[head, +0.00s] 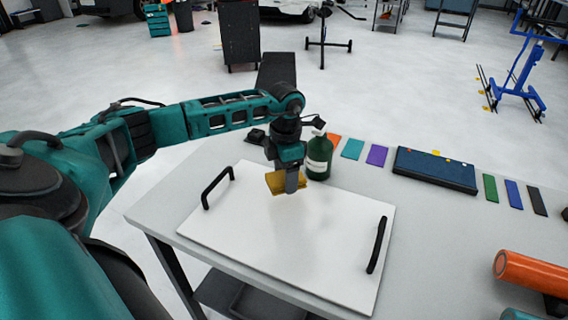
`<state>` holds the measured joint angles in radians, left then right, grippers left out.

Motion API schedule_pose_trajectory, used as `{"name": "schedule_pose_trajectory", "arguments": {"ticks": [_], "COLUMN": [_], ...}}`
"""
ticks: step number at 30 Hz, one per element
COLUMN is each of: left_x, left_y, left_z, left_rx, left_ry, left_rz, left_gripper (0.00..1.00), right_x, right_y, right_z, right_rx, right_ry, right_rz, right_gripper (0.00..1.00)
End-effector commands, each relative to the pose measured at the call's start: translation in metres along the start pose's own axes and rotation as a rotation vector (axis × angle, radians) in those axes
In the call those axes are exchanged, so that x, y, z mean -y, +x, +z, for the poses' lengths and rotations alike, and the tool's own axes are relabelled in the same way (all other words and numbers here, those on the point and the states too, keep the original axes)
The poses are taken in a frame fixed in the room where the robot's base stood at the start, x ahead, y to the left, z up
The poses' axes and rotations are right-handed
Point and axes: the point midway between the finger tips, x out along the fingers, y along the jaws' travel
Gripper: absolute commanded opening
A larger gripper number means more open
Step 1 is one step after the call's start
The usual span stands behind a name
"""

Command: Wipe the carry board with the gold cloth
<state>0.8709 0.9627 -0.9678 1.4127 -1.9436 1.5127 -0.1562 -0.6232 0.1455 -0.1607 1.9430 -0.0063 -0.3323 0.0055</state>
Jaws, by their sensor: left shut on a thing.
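The carry board (290,248) is a white panel lying on the table, with a black handle at its left end and another at its right end. My left gripper (290,186) is over the far part of the board and is shut on the gold cloth (276,184). The cloth is folded small and is at or just above the board's surface; I cannot tell if it touches. Faint greyish smudges show on the board. My right gripper is not in view.
A dark green bottle (319,158) stands right behind the cloth, close to the gripper. Coloured swatches (377,156) and a dark blue case (435,170) lie along the table's far side. An orange roll (530,272) lies at the right. The grey table (430,240) is bare between board and roll.

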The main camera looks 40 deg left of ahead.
Motion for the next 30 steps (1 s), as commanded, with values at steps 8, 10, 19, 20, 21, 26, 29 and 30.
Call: {"name": "schedule_pose_trajectory", "arguments": {"ticks": [8,10,19,20,21,26,29,30], "left_x": [-0.006,-0.007,-0.007,-0.007,-0.007,-0.007,-0.005,-0.003], "left_y": [-0.028,-0.03,-0.03,-0.03,-0.03,-0.03,-0.03,-0.031], "left_z": [-0.004,-0.005,-0.005,-0.005,-0.005,-0.005,-0.004,-0.002], "left_rx": [0.001,0.001,0.002,0.002,0.002,0.002,0.002,0.003], "left_ry": [-0.005,-0.005,-0.006,-0.006,-0.006,-0.006,0.013,0.041], "left_rz": [0.0,0.0,0.0,0.0,0.0,0.0,-0.001,-0.002], "left_gripper": [0.4,0.4,0.4,0.4,0.4,0.4,0.4,0.4], "right_x": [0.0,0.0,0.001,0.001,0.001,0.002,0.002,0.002], "right_y": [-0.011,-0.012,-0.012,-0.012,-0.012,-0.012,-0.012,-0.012], "right_z": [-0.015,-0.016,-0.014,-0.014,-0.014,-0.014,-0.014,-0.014], "right_rx": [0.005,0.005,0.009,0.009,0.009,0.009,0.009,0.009], "right_ry": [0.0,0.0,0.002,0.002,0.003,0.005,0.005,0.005], "right_rz": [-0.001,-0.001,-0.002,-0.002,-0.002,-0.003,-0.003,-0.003], "right_gripper": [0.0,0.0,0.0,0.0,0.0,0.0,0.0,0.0]}}
